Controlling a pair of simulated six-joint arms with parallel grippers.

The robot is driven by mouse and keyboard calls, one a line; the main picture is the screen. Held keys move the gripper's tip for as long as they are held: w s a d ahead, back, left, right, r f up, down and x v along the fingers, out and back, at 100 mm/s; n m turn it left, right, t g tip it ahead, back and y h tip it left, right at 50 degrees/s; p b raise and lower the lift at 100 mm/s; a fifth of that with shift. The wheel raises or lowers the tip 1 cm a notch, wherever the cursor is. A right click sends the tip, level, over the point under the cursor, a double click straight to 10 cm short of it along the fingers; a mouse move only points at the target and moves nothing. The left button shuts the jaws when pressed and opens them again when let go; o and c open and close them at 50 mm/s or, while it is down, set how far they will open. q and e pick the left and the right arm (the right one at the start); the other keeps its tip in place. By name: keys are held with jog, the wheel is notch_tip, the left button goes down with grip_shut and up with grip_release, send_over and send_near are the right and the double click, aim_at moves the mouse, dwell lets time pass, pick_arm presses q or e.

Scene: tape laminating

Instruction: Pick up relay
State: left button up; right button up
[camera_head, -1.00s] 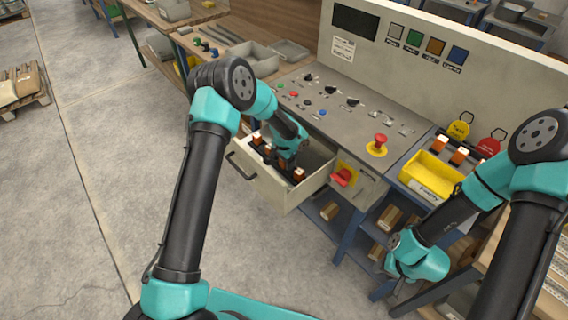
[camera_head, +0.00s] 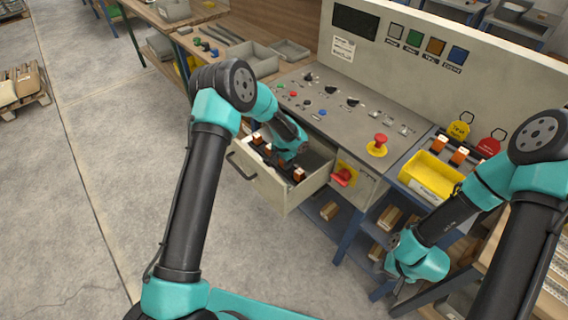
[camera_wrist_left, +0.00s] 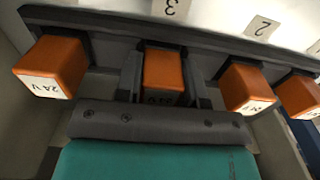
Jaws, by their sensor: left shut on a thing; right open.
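Orange relays with white "24 V" faces sit in a dark rail inside the open drawer (camera_head: 262,181). In the left wrist view, one relay (camera_wrist_left: 163,72) is between the two dark fingers of my left gripper (camera_wrist_left: 163,82), which is shut on it. It is in line with its neighbours, under the label 3. Another relay (camera_wrist_left: 50,67) is to its left, and two more (camera_wrist_left: 246,86) are to its right. In the head view my left wrist (camera_head: 289,142) reaches into the drawer and hides its gripper. My right wrist (camera_head: 420,265) hangs low at the right; its fingers cannot be made out.
The control panel (camera_head: 338,118) rises behind the drawer, with a red emergency button (camera_head: 381,139). A red knob (camera_head: 343,177) is right of the drawer. A yellow bin (camera_head: 428,176) stands farther right, near my right arm. Open floor (camera_head: 110,170) lies to the left.

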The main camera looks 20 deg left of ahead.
pick_arm(q)
jog(key=shift+c, duration=1.4)
notch_tip(320, 180, up, 10)
jog(key=shift+f, duration=0.1)
jog(key=shift+s+d+r, duration=0.1)
jog(key=shift+s+r, duration=0.1)
jog(key=shift+r, duration=0.15)
jog(key=s+d+r, duration=0.3)
jog(key=s+r, duration=0.5)
jog(key=s, duration=0.3)
jog(key=s+d+r, duration=0.2)
jog(key=s+r, duration=0.7)
jog(key=s, duration=0.2)
jog(key=shift+d+r, duration=0.15)
jog(key=shift+d, duration=0.25)
